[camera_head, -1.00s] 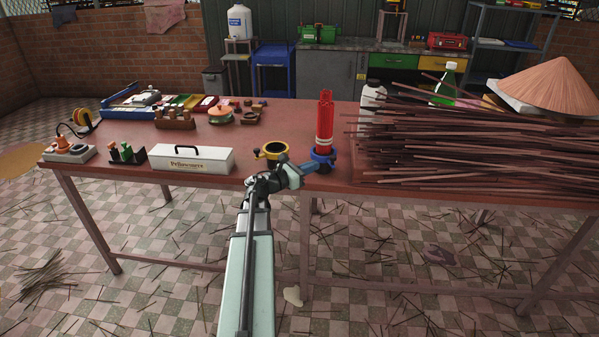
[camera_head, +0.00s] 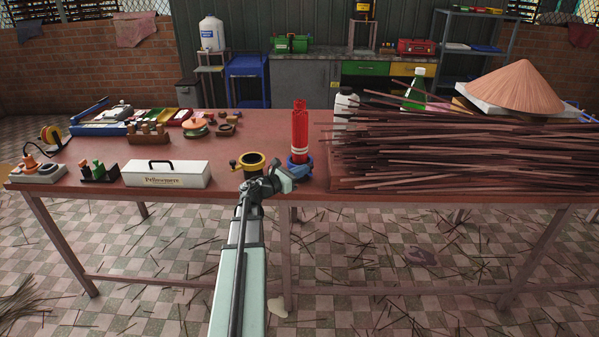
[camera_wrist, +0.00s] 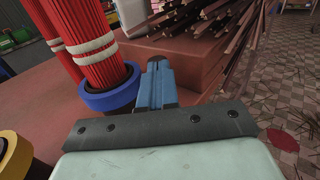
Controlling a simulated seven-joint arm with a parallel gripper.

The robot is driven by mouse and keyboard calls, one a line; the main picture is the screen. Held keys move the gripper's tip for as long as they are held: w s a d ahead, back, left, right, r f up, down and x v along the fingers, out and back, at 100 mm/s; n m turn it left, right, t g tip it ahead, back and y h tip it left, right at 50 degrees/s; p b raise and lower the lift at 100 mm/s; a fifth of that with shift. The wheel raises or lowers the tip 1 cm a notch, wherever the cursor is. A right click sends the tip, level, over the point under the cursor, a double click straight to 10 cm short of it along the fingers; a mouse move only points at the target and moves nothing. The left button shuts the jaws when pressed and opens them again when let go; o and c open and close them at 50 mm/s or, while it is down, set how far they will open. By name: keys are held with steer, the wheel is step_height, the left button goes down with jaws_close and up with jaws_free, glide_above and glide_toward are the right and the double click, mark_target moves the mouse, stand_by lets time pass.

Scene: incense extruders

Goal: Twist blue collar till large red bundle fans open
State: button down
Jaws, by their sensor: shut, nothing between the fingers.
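The large red bundle (camera_head: 300,128) stands upright and narrow near the table's front edge, with white bands near its lower end. Its sticks look close together. The blue collar (camera_head: 291,160) rings its foot and also shows in the wrist view (camera_wrist: 108,97), where the bundle (camera_wrist: 98,45) rises out of it. Another red column (camera_wrist: 52,35) shows beside the bundle in the wrist view. My gripper (camera_wrist: 157,68) is shut and empty, its blue fingers just right of the collar there. Whether they touch it I cannot tell. In the head view my gripper (camera_head: 303,171) partly covers the collar's front.
A yellow collar (camera_head: 262,165) with a black handle stands just left of the blue one. A white toolbox (camera_head: 165,175) is farther left. A big pile of brown sticks (camera_head: 450,150) fills the table's right side.

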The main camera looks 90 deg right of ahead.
steer(key=shift+s+d, duration=0.2)
steer(key=shift+s, duration=1)
steer(key=w+a, duration=0.7)
steer(key=a, duration=0.4)
steer(key=shift+w+a, duration=0.3)
steer(key=shift+a, duration=0.1)
